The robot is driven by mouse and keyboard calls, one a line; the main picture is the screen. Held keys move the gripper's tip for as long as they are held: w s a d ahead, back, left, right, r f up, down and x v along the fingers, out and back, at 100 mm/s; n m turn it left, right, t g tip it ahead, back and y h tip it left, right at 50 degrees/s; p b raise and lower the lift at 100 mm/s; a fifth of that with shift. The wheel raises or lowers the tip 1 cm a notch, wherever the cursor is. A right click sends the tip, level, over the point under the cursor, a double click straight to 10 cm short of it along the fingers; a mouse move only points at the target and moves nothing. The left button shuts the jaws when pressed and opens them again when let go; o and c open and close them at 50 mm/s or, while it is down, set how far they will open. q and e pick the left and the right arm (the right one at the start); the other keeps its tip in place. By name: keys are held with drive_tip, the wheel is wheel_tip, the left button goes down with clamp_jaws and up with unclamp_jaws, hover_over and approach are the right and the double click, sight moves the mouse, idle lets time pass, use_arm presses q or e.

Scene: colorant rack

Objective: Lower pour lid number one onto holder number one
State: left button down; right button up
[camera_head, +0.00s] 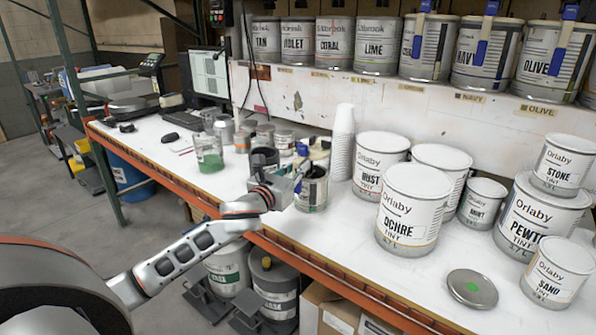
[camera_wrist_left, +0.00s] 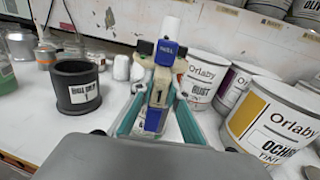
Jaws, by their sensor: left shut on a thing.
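Pour lid number one (camera_wrist_left: 160,90) is between the teal fingers of my left gripper (camera_wrist_left: 158,122). In the head view, my left gripper (camera_head: 290,186) is over the front part of the bench, shut on the lid. Holder number one (camera_wrist_left: 78,97) is a dark grey open cup with a white label. It stands upright on the bench to the left of the lid in the wrist view, apart from it. In the head view the holder (camera_head: 264,157) is partly behind my gripper. My right gripper is not in view.
A stack of white cups (camera_head: 343,140) and the large Ochre tin (camera_head: 413,207) stand to the right. A glass jar with green contents (camera_head: 208,152) and several small containers stand left. A round metal lid (camera_head: 472,289) lies on the white bench (camera_head: 345,235).

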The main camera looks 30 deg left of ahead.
sight(302, 146)
use_arm(q)
drive_tip(key=shift+r+p, duration=0.55)
drive_tip(key=shift+r, duration=0.7)
drive_tip(key=shift+r+p, duration=0.45)
drive_tip(key=shift+r, duration=0.45)
drive_tip(key=shift+r+p, duration=0.35)
drive_tip(key=shift+r, duration=0.5)
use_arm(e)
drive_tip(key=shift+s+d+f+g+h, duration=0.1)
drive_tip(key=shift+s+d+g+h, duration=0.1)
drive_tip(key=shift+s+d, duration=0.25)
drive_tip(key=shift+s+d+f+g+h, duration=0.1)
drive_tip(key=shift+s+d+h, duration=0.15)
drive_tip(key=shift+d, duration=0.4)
use_arm(q)
drive_tip(key=shift+w+d, duration=0.1)
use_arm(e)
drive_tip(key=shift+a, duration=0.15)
